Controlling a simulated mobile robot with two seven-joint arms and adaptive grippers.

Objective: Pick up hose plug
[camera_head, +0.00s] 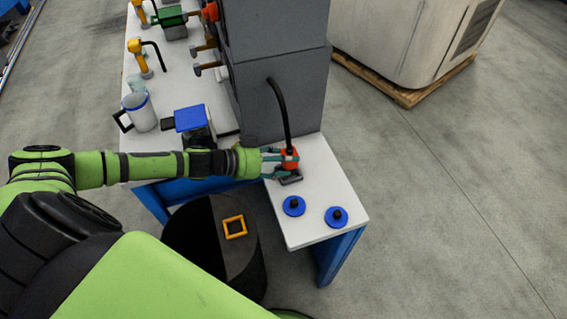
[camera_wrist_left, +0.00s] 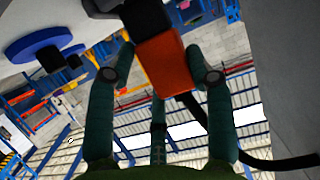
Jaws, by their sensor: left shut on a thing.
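The hose plug (camera_head: 289,158) is a small orange block with a black hose (camera_head: 281,105) that curves up to the grey panel. My left gripper (camera_head: 283,159) reaches in from the left with its teal fingers around the plug, over the white table's front part. In the left wrist view the orange plug (camera_wrist_left: 166,63) sits between the fingers of my left gripper (camera_wrist_left: 160,74). A black part (camera_wrist_left: 145,18) adjoins the plug's far end. A dark grey fitting (camera_head: 291,179) is just below it; I cannot tell whether they touch. My right gripper is not in view.
Two blue discs with black knobs (camera_head: 294,205) (camera_head: 337,216) lie on the white table (camera_head: 325,178). The tall grey panel (camera_head: 270,70) stands behind. A mug (camera_head: 141,112) stands at left.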

